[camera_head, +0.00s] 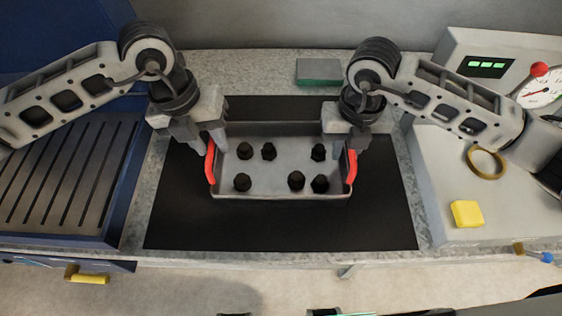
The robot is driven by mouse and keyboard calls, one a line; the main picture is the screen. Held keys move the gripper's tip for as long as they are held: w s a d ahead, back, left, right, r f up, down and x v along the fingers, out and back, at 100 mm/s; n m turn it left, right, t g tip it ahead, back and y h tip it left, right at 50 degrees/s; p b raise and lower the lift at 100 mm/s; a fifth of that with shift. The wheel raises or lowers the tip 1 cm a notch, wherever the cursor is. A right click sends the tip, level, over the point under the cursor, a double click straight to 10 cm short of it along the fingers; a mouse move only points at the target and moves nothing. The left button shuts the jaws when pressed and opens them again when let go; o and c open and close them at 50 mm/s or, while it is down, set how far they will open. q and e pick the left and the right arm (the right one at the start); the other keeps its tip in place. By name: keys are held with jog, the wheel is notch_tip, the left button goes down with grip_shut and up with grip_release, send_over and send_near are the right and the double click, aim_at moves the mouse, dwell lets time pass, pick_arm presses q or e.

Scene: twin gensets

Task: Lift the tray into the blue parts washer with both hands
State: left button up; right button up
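The grey tray (270,180) sits on a black mat (280,229) in the middle of the bench. It holds several black knob-like parts and has a red handle at each end. My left gripper (211,146) is at the left red handle (210,163), with its fingers at the handle's top. My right gripper (347,147) is at the right red handle (351,167) in the same way. Whether the fingers are closed on the handles is hard to tell. The blue parts washer (124,190) with its slotted grey floor is at the left.
A grey console (480,60) with a green display and a gauge stands at the right. A yellow block (467,213) and a brass ring (486,162) lie on the right surface. A grey-green box (319,71) lies behind the tray. The washer's slotted floor is clear.

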pick_arm(q)
jog(key=shift+d+f, duration=0.1)
jog(key=shift+f, duration=0.6)
pick_arm(e)
jog(key=shift+f, duration=0.7)
pick_arm(q)
jog(key=c, duration=0.6)
pick_arm(e)
grip_shut()
pick_arm(q)
grip_shut()
jog(key=shift+r, duration=0.15)
pick_arm(e)
jog(key=shift+r, duration=0.15)
